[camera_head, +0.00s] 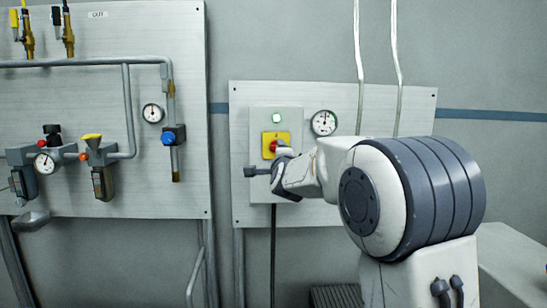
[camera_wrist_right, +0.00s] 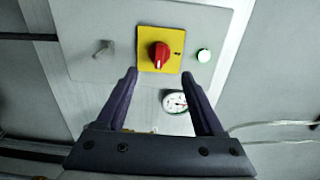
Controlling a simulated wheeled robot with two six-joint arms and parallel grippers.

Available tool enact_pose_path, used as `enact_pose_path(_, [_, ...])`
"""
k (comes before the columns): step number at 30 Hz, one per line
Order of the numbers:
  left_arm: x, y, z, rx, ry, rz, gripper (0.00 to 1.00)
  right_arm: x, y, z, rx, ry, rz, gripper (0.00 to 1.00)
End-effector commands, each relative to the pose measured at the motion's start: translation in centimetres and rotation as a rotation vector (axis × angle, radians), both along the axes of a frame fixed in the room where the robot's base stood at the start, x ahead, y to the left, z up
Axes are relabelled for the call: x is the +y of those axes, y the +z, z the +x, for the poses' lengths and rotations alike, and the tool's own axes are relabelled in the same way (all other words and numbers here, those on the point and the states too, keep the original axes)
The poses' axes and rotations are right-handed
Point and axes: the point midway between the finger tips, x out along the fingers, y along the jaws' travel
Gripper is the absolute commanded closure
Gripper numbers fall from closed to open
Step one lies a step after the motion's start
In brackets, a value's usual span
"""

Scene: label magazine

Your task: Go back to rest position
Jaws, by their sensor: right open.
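My right gripper (camera_wrist_right: 160,75) is open and empty in the right wrist view, with its two dark fingers spread apart. It also shows in the head view (camera_head: 279,172), small and partly hidden by my right arm. In the wrist view, a red rotary knob (camera_wrist_right: 159,55) on a yellow plate (camera_wrist_right: 145,62) lies just beyond the fingertips. No finger is seen closed on the knob. In the head view, the yellow plate (camera_head: 268,138) and red knob (camera_head: 273,146) sit on a light grey box, just above the gripper. My left gripper is not in view.
A lit green lamp (camera_head: 277,118) is above the yellow plate, with a round gauge (camera_head: 323,123) to the right. A grey lever (camera_wrist_right: 103,48) juts from the box. A panel with pipes, valves and gauges (camera_head: 110,25) fills the left. Plain wall (camera_head: 490,60) is at right.

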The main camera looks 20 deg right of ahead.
Motion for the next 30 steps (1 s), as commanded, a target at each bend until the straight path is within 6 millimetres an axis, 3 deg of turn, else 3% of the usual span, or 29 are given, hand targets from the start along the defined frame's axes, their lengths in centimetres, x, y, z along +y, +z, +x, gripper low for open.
enact_pose_path(6, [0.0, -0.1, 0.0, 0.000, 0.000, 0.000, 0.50, 0.5, 0.0, -1.2, 0.001, 0.000, -0.002, 0.30])
enact_pose_path(20, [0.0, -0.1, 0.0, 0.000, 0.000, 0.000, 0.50, 1.1, -0.3, -1.3, 0.016, 0.014, -0.011, 0.30])
enact_pose_path(23, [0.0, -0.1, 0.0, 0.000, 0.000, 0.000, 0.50, 3.8, -1.6, -1.8, 0.083, 0.081, -0.058, 0.30])
enact_pose_path(26, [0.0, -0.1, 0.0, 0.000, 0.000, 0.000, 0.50, 8.8, -4.3, -3.4, 0.211, 0.217, -0.161, 0.30])
enact_pose_path(30, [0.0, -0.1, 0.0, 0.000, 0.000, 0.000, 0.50, 17.2, -9.3, -8.5, 0.425, 0.481, -0.379, 0.30])
